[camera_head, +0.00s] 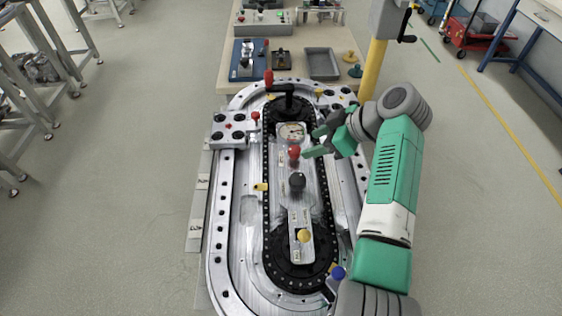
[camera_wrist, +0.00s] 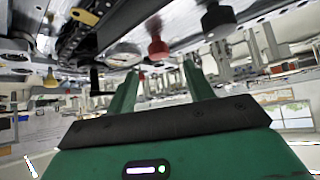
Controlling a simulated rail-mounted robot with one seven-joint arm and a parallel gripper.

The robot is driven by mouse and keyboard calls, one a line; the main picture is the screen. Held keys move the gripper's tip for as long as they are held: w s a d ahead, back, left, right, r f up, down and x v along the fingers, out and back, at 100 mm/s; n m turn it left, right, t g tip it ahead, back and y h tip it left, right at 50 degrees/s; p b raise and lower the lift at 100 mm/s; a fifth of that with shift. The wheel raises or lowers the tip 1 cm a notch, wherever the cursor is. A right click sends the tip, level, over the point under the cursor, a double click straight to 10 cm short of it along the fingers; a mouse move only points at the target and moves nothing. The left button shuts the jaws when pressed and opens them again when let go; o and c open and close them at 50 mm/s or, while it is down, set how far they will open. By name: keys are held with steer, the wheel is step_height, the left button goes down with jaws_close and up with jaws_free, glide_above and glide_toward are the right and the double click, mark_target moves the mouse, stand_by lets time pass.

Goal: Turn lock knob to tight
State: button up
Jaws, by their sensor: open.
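A red knob (camera_head: 293,152) stands on the light plate in the middle of the ring track, just below a round dial (camera_head: 291,131). A black knob (camera_head: 297,181) is below it and a yellow knob (camera_head: 304,235) is near the lower end. I see no readable label showing which is the lock knob. My gripper (camera_head: 311,143) is open and empty, just right of the red knob, with one fingertip close to it. In the wrist view, the red knob (camera_wrist: 157,48) appears ahead between the two green fingers, and the black knob (camera_wrist: 217,20) is to its right.
A small red-topped lever (camera_head: 254,118) stands on the left side block. A blue-topped part (camera_head: 338,272) is at lower right. A table behind holds a grey tray (camera_head: 322,63).

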mark_target(295, 149)
steer(key=b+x, duration=0.2)
steer(key=x, duration=0.5)
steer(key=shift+w+a+f, duration=0.1)
steer(key=shift+a+f, duration=0.1)
steer(key=c, duration=1)
